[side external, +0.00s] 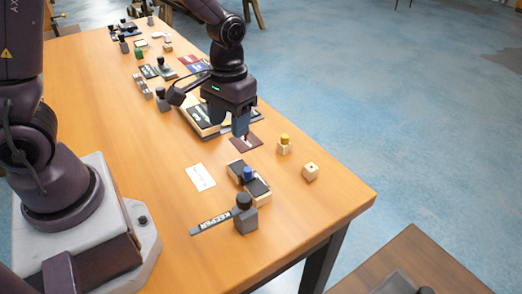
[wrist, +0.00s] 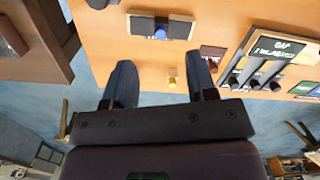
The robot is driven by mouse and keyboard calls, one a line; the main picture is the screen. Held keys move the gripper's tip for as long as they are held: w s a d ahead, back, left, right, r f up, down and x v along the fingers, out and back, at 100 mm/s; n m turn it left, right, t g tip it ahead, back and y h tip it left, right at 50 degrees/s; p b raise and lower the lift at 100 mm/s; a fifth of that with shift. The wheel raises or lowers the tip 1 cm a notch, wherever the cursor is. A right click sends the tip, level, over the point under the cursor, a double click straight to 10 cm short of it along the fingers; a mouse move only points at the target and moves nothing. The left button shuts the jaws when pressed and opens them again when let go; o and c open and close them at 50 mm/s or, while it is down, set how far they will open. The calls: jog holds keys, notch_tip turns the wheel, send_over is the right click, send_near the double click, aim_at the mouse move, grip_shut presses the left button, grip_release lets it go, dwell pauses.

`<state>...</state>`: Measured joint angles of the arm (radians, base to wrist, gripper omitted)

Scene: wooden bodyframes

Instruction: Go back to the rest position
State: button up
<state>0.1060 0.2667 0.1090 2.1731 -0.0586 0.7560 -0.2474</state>
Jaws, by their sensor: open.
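My gripper (side external: 241,127) hangs over the wooden table (side external: 165,190), near a dark brown card and the right end of a black-and-cream box. Its two blue-grey fingers are spread apart with nothing between them, as the wrist view (wrist: 162,85) also shows.
A labelled box (side external: 201,114) lies beside the gripper. Several small pieces crowd the far end.

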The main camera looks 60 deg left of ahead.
jog(key=s+r+m+t, duration=0.1)
jog(key=s+r+t, duration=0.2)
jog(key=s+r, duration=0.2)
jog(key=s+r+m+t, duration=0.2)
jog(key=s+r, duration=0.4)
jog(key=r, duration=0.5)
jog(key=shift+s+a+t, duration=0.2)
jog(key=shift+s+t, duration=0.05)
jog(key=shift+t, duration=0.35)
